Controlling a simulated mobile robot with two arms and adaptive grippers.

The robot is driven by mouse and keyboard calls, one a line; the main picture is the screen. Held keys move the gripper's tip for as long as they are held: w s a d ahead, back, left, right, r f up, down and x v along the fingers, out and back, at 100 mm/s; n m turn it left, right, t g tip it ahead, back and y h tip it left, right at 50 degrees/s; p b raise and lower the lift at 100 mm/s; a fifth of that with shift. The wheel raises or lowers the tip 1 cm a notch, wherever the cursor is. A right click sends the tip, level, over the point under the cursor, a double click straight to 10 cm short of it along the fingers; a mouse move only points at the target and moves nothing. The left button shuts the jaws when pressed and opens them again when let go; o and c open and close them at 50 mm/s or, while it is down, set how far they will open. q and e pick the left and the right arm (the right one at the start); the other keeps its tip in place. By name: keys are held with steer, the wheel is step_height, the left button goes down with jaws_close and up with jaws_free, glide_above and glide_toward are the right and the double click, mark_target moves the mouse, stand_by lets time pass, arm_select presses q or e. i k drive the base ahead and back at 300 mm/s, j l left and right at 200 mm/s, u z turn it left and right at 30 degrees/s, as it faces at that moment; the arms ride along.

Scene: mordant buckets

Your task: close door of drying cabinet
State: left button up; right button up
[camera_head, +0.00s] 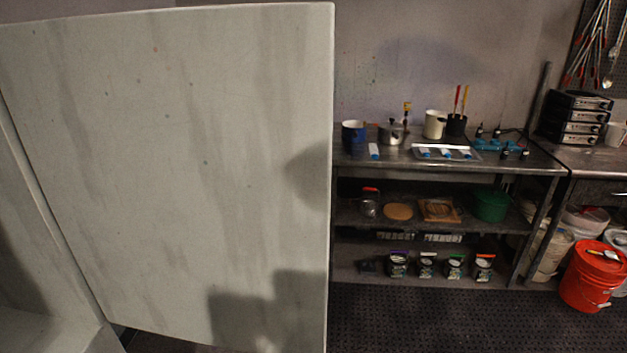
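The drying cabinet door (190,150) is a large pale, stained panel filling the left half of the head view. It stands open, swung out from the cabinet body (50,320), part of which shows at the lower left edge. The door's free edge is at its right side, near the middle of the picture. Dark shadows fall on its lower right part. No handle is visible on the face I see. Neither of my grippers is in view.
A metal bench (350,160) with shelves of pots, cups and jars stands behind the door at the right. A red bucket (592,275) stands on the floor at far right. The dark perforated floor mat (430,325) is clear in front of the bench.

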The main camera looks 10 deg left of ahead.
mark_target(182, 158)
steer(key=i+l+z, duration=0.3)
steer(key=z, duration=0.15)
steer(key=i+l+z, duration=0.1)
steer(key=i+z, duration=0.35)
steer(key=i+l+u, duration=0.1)
steer(key=i+u, duration=0.2)
steer(key=i+l+u, duration=0.15)
steer(key=i+u, duration=0.3)
steer(key=u, duration=0.25)
steer(key=i+u, duration=0.1)
steer(key=u, duration=0.35)
steer(key=i+l+u, duration=0.1)
steer(key=u, duration=0.3)
steer(key=i+l+u, duration=0.1)
steer(key=u, duration=0.3)
steer(key=l+u, duration=0.2)
steer(key=u, duration=0.25)
steer(key=i+l+u, duration=0.15)
steer(key=u, duration=0.3)
steer(key=i+l+u, duration=0.15)
steer(key=u, duration=0.25)
steer(key=i+l+u, duration=0.1)
steer(key=l+u, duration=0.2)
steer(key=u, duration=0.15)
steer(key=l+u, duration=0.25)
steer(key=u, duration=0.15)
steer(key=k+l+u, duration=0.1)
steer(key=k+l, duration=0.25)
steer(key=k, duration=0.05)
